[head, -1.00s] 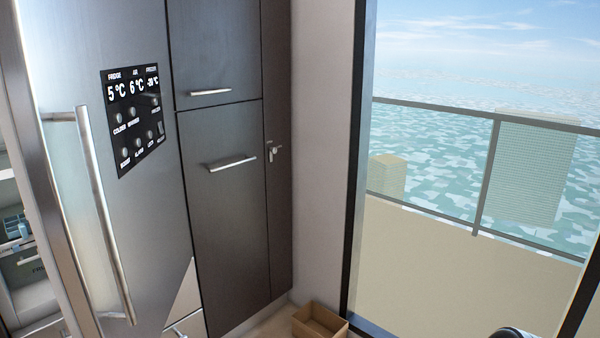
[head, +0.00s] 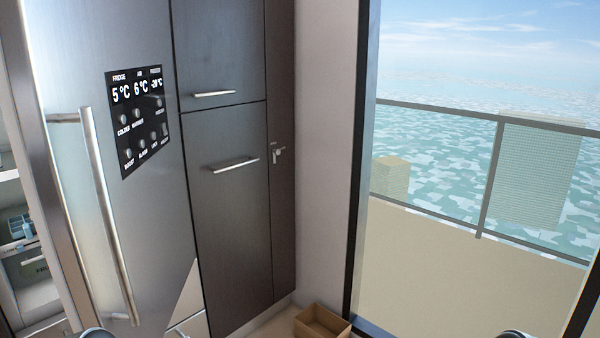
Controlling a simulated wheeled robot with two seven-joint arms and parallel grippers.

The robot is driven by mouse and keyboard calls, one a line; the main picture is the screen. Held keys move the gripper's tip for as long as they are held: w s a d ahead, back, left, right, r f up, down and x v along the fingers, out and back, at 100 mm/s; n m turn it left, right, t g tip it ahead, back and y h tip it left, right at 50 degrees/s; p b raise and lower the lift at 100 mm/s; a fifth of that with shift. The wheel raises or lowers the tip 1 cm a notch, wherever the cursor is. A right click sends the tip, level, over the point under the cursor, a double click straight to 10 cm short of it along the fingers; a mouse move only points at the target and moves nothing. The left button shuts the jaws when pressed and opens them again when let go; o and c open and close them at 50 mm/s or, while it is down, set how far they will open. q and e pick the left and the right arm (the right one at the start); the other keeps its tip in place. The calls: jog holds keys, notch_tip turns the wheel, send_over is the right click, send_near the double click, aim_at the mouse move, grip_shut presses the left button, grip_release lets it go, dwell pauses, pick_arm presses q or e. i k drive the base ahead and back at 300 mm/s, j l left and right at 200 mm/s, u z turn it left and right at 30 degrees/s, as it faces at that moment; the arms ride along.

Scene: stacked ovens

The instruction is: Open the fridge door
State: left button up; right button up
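The silver fridge door (head: 150,230) fills the left of the head view, with a black display panel (head: 137,120) on its front. Its long vertical bar handle (head: 105,205) is near the door's left edge, with nothing gripping it. The door stands ajar: left of its edge, the lit fridge interior (head: 30,240) shows shelves and drawers. How wide the gap is cannot be told. Neither of my grippers is in view. Only small rounded parts, likely of my arms, show at the bottom edge, at lower left and lower right.
Dark tall cabinets (head: 232,210) with bar handles stand right of the fridge. An open brown box (head: 322,322) sits on the floor by the wall. A large window (head: 470,200) at the right looks onto a balcony railing and water.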

aim_at(115, 232)
jog(key=j+z, duration=0.2)
jog(key=j, duration=1.4)
jog(key=j+z, duration=0.2)
jog(key=j, duration=1.45)
